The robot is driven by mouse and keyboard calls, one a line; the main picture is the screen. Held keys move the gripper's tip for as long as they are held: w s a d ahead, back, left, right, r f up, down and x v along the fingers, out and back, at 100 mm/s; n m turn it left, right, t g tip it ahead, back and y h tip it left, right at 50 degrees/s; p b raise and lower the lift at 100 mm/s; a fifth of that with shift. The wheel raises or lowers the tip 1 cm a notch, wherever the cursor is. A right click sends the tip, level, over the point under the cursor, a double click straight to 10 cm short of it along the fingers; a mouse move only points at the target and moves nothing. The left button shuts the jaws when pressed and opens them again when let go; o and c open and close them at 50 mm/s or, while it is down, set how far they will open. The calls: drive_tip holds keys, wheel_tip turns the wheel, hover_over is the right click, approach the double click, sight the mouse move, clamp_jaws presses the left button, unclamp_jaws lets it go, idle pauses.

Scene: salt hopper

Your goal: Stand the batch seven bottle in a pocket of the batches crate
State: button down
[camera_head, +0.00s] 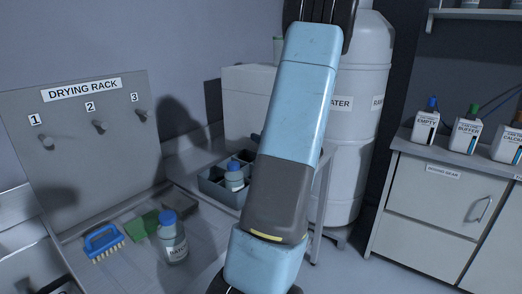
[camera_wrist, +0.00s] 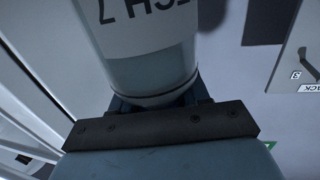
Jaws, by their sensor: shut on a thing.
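The batch seven bottle (camera_wrist: 145,70) fills the upper middle of the wrist view, with a white label ending in "CH 7" upside down in the picture. My gripper (camera_wrist: 160,108) is shut on it at its narrower end. In the head view my arm hides both the gripper and this bottle. The batches crate (camera_head: 212,188) is grey with dark pockets and stands on the bench left of my arm. A blue-capped bottle (camera_head: 234,180) stands upright in one of its pockets. My arm covers part of the crate's right side.
Another blue-capped bottle (camera_head: 173,245) stands on the tray area in front. A blue brush (camera_head: 103,241) and a green sponge (camera_head: 141,224) lie beside it. The drying rack (camera_head: 85,130) has three bare pegs. White drums (camera_head: 352,125) stand behind my arm.

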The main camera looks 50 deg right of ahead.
drive_tip(key=shift+f, duration=2.05)
drive_tip(key=c, duration=0.5)
unclamp_jaws()
drive_tip(key=shift+f, duration=0.1)
drive_tip(key=shift+c, duration=0.2)
drive_tip(key=s+a, duration=0.1)
drive_tip(key=s, duration=1.1)
drive_tip(key=shift+a, duration=0.15)
